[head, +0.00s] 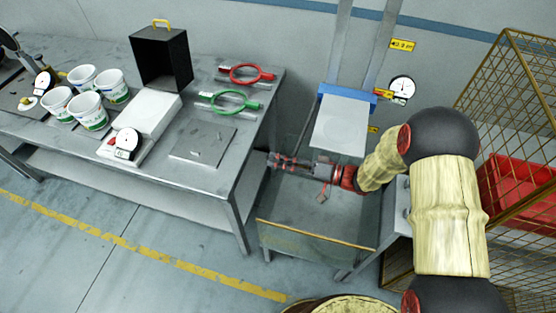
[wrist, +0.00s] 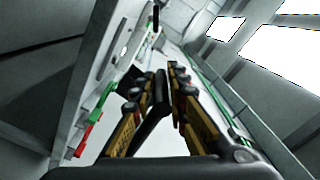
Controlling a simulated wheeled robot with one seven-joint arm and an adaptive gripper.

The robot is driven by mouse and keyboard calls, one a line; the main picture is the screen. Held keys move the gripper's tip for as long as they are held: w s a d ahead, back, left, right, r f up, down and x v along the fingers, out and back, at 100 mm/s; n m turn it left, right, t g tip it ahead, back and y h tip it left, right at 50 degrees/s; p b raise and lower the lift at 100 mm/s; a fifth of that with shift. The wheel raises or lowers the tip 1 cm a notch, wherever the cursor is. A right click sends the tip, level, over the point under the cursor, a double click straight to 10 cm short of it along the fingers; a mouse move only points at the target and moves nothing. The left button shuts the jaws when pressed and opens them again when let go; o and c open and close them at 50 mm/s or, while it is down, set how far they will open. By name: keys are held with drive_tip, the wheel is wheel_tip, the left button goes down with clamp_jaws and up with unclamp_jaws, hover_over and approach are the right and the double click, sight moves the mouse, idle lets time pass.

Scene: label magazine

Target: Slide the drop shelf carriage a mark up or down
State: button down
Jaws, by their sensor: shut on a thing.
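The drop shelf carriage is a blue bracket (head: 362,94) with a pale flat shelf (head: 341,126), on two upright grey rails (head: 366,45) at the wall. Yellow mark labels sit beside the rails, one high (head: 402,44), one near the bracket (head: 384,94) and one lower (head: 373,129). My gripper (head: 272,160) reaches left, below and left of the shelf's front edge, apart from the shelf.
A grey bench (head: 214,178) at left holds a red ring tool (head: 247,74), a green ring tool (head: 230,102), white tubs (head: 87,111) and a black box (head: 161,58). A grey bin (head: 285,215) stands below my gripper. A wire cage (head: 510,120) is at right. A round gauge (head: 402,87) hangs on the wall.

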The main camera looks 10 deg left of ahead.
drive_tip(key=shift+f, duration=0.15)
wheel_tip(320, 180, down, 20)
drive_tip(key=b, duration=1.6)
drive_tip(key=shift+r, duration=0.2)
drive_tip(key=c, duration=1.8)
unclamp_jaws()
drive_tip(key=shift+r, duration=0.1)
drive_tip(key=shift+d, duration=0.15)
drive_tip(key=d, duration=0.7)
drive_tip(key=shift+s+d, duration=0.15)
drive_tip(key=shift+s, duration=0.15)
